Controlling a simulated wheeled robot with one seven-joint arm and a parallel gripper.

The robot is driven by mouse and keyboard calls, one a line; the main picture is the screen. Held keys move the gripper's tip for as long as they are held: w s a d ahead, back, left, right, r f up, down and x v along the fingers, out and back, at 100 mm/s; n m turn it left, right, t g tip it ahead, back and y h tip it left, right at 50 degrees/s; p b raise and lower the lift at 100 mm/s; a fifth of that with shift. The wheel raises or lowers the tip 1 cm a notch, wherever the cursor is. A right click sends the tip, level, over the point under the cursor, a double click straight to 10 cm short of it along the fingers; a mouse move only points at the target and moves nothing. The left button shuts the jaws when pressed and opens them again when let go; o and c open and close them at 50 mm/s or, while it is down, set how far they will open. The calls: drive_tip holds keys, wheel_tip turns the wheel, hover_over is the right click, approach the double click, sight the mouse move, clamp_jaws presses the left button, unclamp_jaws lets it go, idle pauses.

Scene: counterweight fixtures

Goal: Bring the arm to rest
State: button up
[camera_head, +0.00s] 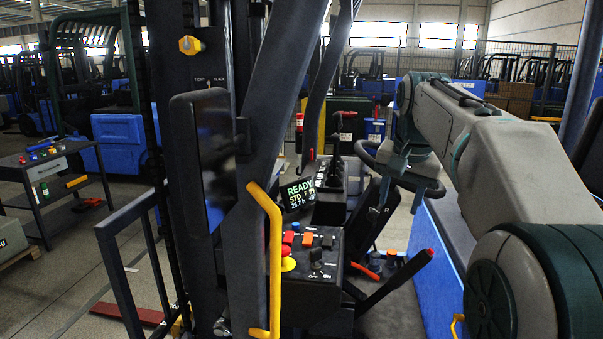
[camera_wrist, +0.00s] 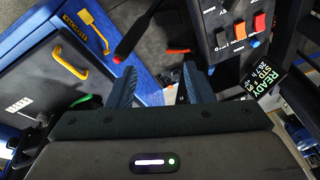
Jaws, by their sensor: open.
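My arm (camera_head: 520,155), grey with dark green joint covers, reaches in from the right in the head view. It is raised and extended toward the forklift's cab, with its wrist near the steering wheel (camera_head: 373,160). I cannot tell there whether the wrist touches the wheel. In the wrist view my gripper (camera_wrist: 160,84) is open, its two blue ribbed fingers apart with nothing held between them. Beyond the fingers are a red-tipped lever (camera_wrist: 133,37) and the cab floor.
A control panel (camera_head: 314,272) with coloured switches and a lit READY display (camera_head: 298,193) stands by the lever. A yellow grab handle (camera_head: 274,270) and dark mast posts are at the left. A tool cart (camera_head: 45,180) stands far left.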

drive_tip(key=s+a+f+n, duration=0.2)
drive_tip(key=s+f+n, duration=0.1)
drive_tip(key=s+f, duration=0.7)
drive_tip(key=s+a+f+n+b, duration=0.1)
drive_tip(key=s+a+f+n, duration=0.1)
drive_tip(key=s+f, duration=0.9)
drive_tip(key=s, duration=0.2)
drive_tip(key=shift+s+n, duration=0.3)
drive_tip(key=shift+n, duration=0.1)
